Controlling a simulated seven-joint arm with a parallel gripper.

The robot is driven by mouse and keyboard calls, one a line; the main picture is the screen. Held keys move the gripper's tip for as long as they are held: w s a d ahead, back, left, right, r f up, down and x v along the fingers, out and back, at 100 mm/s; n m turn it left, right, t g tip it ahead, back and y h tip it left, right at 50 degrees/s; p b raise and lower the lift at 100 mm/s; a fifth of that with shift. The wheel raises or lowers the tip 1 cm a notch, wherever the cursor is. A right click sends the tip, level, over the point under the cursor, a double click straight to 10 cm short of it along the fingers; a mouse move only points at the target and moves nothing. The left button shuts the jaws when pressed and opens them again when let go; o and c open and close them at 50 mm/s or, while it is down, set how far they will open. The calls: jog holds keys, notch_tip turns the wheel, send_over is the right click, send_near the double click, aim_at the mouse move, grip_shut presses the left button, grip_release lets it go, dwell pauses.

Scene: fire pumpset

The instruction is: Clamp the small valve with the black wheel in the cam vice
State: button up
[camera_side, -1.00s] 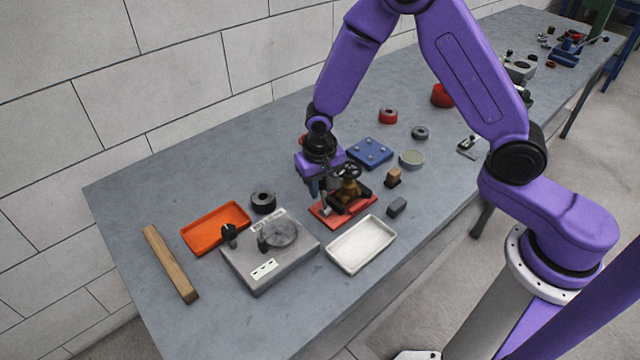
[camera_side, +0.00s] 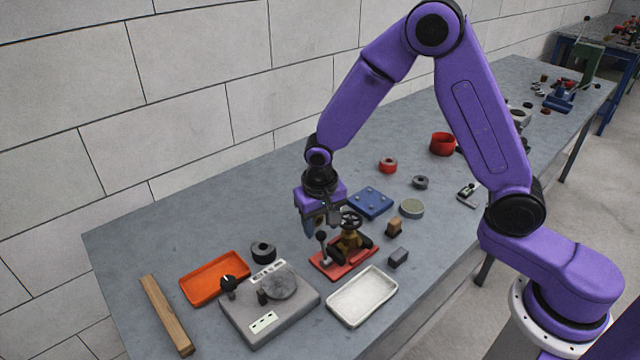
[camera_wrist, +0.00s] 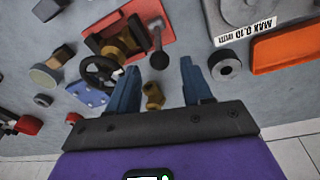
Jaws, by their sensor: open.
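The small brass valve (camera_side: 349,241) with its black wheel (camera_side: 350,219) stands upright in the red-based cam vice (camera_side: 330,269), between the dark jaws. In the wrist view its brass body (camera_wrist: 122,46) and black wheel (camera_wrist: 102,73) show left of the fingers. The vice's lever (camera_side: 323,250) stands up with a dark ball knob, which also shows in the wrist view (camera_wrist: 160,60). I cannot tell whether the jaws grip the valve tightly. My gripper (camera_side: 320,225) is open and empty above and behind the lever; its blue fingers (camera_wrist: 160,68) are apart.
A small brass fitting (camera_wrist: 153,95) shows between the fingers, farther off. A white tray (camera_side: 346,318) lies in front. A blue plate (camera_side: 371,202) and several small parts lie right.

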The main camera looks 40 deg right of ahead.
notch_tip(320, 180, up, 13)
jog(key=s+a, duration=0.1)
jog(key=shift+s, duration=0.15)
jog(key=shift+a+f, duration=0.1)
jog(key=shift+w, duration=0.2)
jog(key=c, duration=0.9)
jog(key=shift+w+f+n, duration=0.15)
jog(key=shift+w+n, duration=0.2)
jog(key=shift+n, duration=0.05)
grip_shut()
jog(key=w+d+f+n+g+y, duration=0.3)
jog(key=w+d+f+n+g, duration=0.35)
jog(key=w+n, duration=0.55)
jog(key=s+a+f, duration=0.3)
jog(key=s+f, duration=0.5)
jog(key=shift+f+n+t, duration=0.25)
jog(key=shift+n+t, duration=0.1)
jog(key=shift+n, duration=0.05)
